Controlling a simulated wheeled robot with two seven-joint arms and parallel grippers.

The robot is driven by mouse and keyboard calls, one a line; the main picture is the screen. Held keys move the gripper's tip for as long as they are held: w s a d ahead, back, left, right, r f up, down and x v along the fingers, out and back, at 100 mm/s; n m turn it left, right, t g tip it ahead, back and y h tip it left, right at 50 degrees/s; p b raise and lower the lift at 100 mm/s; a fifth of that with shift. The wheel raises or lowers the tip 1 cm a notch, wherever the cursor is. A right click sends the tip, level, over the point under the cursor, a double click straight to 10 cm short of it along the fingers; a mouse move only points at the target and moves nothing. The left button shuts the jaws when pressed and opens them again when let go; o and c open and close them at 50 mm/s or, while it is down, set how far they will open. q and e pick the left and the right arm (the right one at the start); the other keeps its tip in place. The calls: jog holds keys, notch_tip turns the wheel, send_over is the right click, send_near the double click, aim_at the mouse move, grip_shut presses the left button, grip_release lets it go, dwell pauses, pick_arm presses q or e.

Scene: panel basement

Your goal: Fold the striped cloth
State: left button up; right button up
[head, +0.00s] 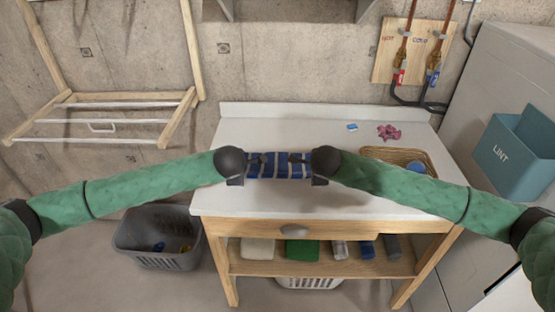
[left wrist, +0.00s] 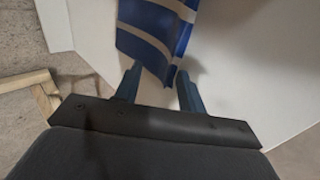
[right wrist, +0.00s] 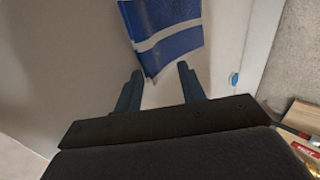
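The striped cloth (head: 278,165) is blue with white stripes and is on the white tabletop, between my two grippers. My left gripper (head: 246,168) is at its left end. In the left wrist view the fingers are apart, and a corner of the cloth (left wrist: 158,36) reaches between the tips. My right gripper (head: 307,168) is at its right end. In the right wrist view the fingers are also apart, with a cloth corner (right wrist: 165,32) at the tips. Neither gripper visibly pinches the cloth. My grippers hide the cloth's ends in the head view.
On the table (head: 270,201), a wicker basket (head: 377,153) is at the right, near a crumpled pink cloth (head: 389,132) and a small blue-white item (head: 352,127). A grey laundry basket (head: 160,259) stands on the floor at left. A teal lint bin (head: 512,160) is at right.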

pick_arm(q)
jog(key=shift+r, duration=0.3)
pick_arm(e)
jog(key=shift+r, duration=0.35)
pick_arm(q)
jog(key=v, duration=1)
jog(key=shift+w+r, duration=0.2)
jog(key=shift+r, duration=0.2)
pick_arm(e)
jog(key=v, duration=1)
jog(key=shift+w+r, duration=0.2)
jog(key=shift+r, duration=0.15)
